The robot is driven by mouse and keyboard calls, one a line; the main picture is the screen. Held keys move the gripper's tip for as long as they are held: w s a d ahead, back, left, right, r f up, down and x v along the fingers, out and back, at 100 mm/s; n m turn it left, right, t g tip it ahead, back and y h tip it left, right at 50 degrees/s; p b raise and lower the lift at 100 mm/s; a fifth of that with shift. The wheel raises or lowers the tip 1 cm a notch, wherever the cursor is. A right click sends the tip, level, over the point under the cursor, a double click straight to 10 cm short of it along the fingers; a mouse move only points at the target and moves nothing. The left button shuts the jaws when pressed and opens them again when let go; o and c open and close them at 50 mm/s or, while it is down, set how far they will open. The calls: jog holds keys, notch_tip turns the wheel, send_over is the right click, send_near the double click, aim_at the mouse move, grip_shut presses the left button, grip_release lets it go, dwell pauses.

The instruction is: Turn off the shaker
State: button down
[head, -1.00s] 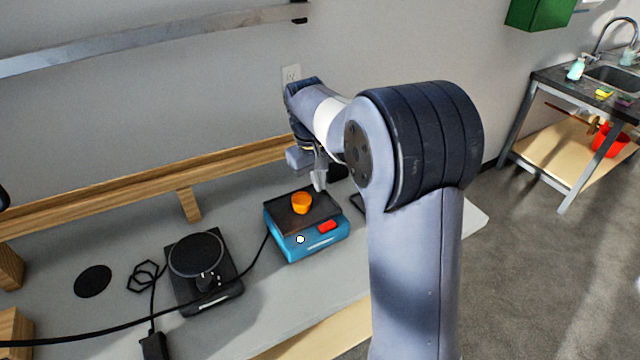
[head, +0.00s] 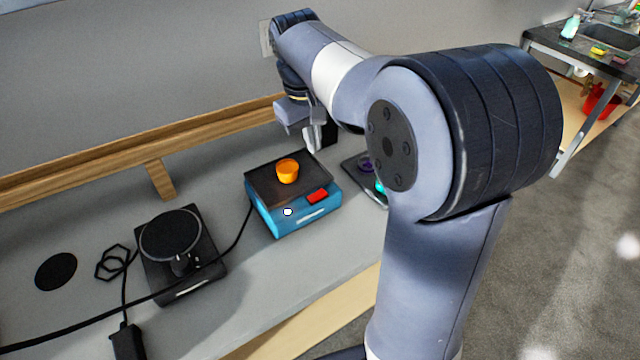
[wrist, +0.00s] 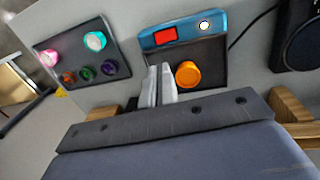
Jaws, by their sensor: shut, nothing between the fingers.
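The shaker (head: 272,219) is a blue box with a dark top plate on the grey table. Its front has a red rocker switch (head: 317,195), a white round knob (head: 288,212) and a pale label strip. An orange cup (head: 287,171) stands on its top plate. In the wrist view the shaker (wrist: 217,22) shows at the top, with the red switch (wrist: 164,35), white knob (wrist: 204,26) and orange cup (wrist: 188,74). My gripper (head: 313,148) is shut and empty, at the shaker's back edge. In the wrist view its fingers (wrist: 160,70) are together beside the cup.
A black round-topped device (head: 171,236) stands left of the shaker, with a black cable crossing the table. A dark tray (wrist: 85,60) with several coloured containers lies on the shaker's other side. A wooden rail (head: 130,161) runs along the back. A sink table (head: 600,65) stands far right.

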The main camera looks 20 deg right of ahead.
aim_at(321, 194)
jog(key=shift+f, duration=0.15)
jog(key=f, duration=0.4)
jog(key=d+f, duration=0.1)
jog(key=f, duration=0.4)
jog(key=f+b, duration=0.1)
jog(key=f, duration=0.3)
jog(key=shift+w+d+f, duration=0.3)
jog(key=shift+f, duration=0.05)
jog(key=shift+d+f, duration=0.1)
jog(key=shift+f, duration=0.15)
jog(key=shift+s+a, duration=0.1)
jog(key=shift+a, duration=0.1)
jog(key=shift+s+a+r, duration=0.1)
jog(key=shift+s+a, duration=0.05)
jog(key=shift+a, duration=0.45)
jog(key=shift+r, duration=0.1)
